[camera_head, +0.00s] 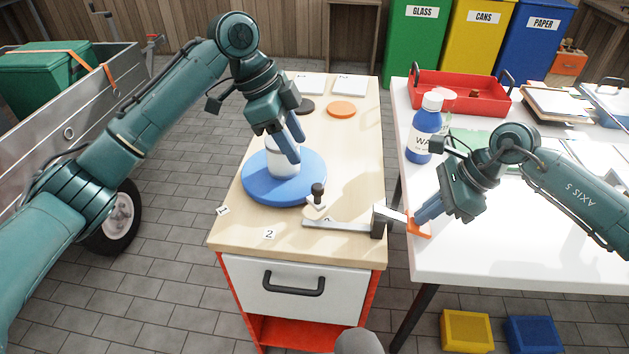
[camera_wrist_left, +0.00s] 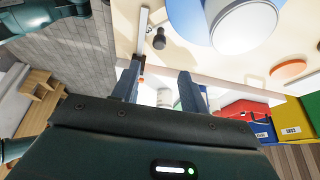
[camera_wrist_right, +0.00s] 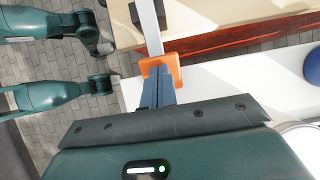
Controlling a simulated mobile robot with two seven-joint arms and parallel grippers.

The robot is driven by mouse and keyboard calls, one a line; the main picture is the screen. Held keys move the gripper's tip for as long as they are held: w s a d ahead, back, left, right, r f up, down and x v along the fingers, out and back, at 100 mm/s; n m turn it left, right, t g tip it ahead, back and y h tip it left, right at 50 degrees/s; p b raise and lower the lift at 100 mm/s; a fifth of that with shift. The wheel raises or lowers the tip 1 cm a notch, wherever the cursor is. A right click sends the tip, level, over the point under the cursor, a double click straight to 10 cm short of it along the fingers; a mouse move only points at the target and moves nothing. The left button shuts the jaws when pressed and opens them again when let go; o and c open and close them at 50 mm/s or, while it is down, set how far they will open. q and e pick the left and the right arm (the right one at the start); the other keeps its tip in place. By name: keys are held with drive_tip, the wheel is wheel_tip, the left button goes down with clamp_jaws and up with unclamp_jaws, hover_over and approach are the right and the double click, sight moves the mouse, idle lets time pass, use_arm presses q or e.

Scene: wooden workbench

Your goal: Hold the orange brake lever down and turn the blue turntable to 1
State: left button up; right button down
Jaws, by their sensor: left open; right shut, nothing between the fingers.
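The blue turntable (camera_head: 262,190) lies on the wooden bench top with a white cylinder (camera_head: 280,168) on it. A black knob (camera_head: 318,190) stands at its front-right edge and also shows in the left wrist view (camera_wrist_left: 159,40). My left gripper (camera_head: 296,142) is open, over the white cylinder, away from the knob. The brake lever is a grey bar (camera_head: 345,226) with an orange end pad (camera_head: 419,231). My right gripper (camera_head: 420,216) is shut and empty, its fingertips at the orange pad (camera_wrist_right: 160,64); whether they press it is unclear.
Number tags 1 (camera_head: 222,210) and 2 (camera_head: 270,234) lie at the bench's front left; another tag is partly hidden by the bar. A dark bracket (camera_head: 381,219) holds the bar. A blue bottle (camera_head: 424,130) and a red tray (camera_head: 460,93) stand on the white table.

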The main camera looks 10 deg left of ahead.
sight(316, 186)
use_arm(q)
drive_tip(key=x, duration=1)
drive_tip(key=shift+s+a+f, duration=0.1)
drive_tip(key=shift+a+f, duration=0.05)
drive_tip(key=shift+f, duration=0.25)
clamp_jaws()
